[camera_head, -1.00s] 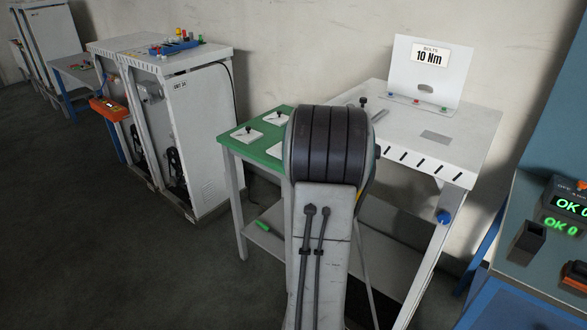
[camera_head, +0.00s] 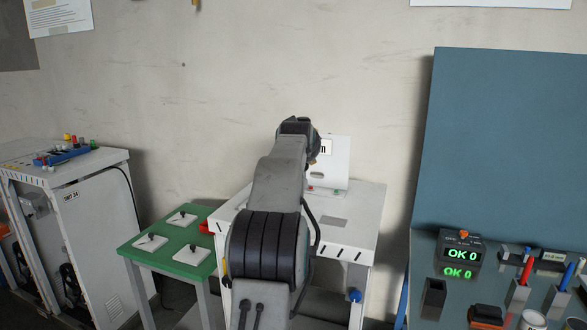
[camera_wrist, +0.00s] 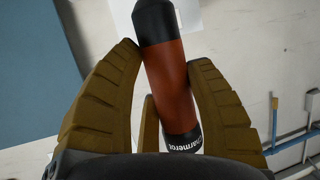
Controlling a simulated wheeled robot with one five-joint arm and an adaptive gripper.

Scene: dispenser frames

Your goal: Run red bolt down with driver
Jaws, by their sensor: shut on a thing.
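My gripper (camera_wrist: 163,64) is shut around a rust-red driver (camera_wrist: 170,85) with black ends in the wrist view. The driver's working tip is not visible. In the head view my arm reaches up over the white workbench (camera_head: 358,222) and hides the driver. On the bench's upright panel (camera_head: 335,160), which has a partly covered label, a small red bolt head (camera_head: 311,188) and a green one (camera_head: 336,192) show at the base. The driver is held in the air, and I see no contact with the red bolt.
A green table (camera_head: 177,264) with several white plates stands left of the bench. A white cabinet (camera_head: 110,215) is farther left. At right, a blue-green station (camera_head: 500,170) holds an OK display (camera_head: 460,254), cups and pens. A blue knob (camera_head: 354,296) sticks out at the bench front.

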